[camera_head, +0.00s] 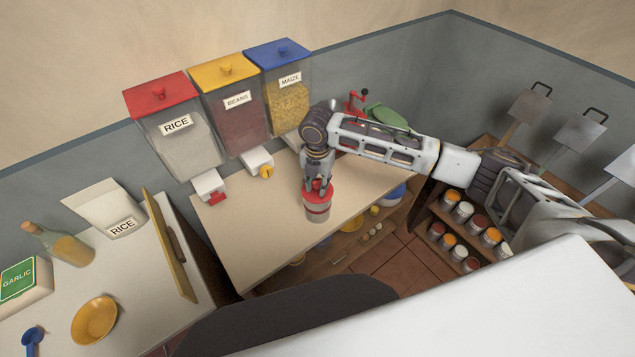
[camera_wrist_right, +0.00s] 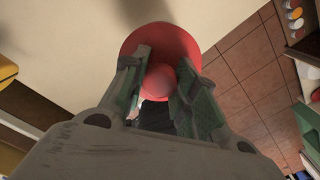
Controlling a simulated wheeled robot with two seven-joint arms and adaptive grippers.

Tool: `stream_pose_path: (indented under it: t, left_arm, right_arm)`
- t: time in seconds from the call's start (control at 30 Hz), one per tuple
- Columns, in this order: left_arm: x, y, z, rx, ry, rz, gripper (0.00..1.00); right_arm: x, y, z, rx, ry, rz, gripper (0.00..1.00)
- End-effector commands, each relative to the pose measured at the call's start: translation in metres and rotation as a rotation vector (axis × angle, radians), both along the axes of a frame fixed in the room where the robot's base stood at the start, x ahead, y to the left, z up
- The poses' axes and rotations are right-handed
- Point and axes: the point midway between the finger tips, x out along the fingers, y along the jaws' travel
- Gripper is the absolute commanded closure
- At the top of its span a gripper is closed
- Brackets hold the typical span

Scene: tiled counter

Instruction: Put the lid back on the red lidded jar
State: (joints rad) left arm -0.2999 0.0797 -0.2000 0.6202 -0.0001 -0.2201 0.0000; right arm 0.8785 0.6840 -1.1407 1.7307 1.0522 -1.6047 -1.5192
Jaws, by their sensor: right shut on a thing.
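The red lidded jar (camera_head: 317,211) stands upright near the front edge of the middle counter in the head view. Its red lid (camera_head: 319,196) is at the top of the jar, under my right gripper (camera_head: 318,183). In the right wrist view the round red lid (camera_wrist_right: 158,38) has a ball knob (camera_wrist_right: 161,84) between the two fingers of my right gripper (camera_wrist_right: 162,70), which is shut on it. The lid hides the jar in that view, and I cannot tell whether it sits fully on the rim. My left gripper is not in view.
Rice (camera_head: 178,145), beans (camera_head: 238,115) and maize (camera_head: 289,95) dispensers hang on the wall behind. A red grinder (camera_head: 356,102) and a green item (camera_head: 386,115) are behind my right arm. Shelves of small jars (camera_head: 462,212) stand to the right. The counter left of the jar is clear.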

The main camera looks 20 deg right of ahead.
Motion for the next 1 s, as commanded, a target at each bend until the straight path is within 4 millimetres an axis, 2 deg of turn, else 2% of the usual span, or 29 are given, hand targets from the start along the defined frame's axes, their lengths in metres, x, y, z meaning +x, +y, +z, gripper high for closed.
stream_pose_path:
  t: [1.0]
  left_arm:
    - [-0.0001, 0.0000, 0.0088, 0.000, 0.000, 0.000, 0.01]
  right_arm:
    - [0.0001, 0.0001, -0.0003, 0.000, 0.000, 0.000, 0.90]
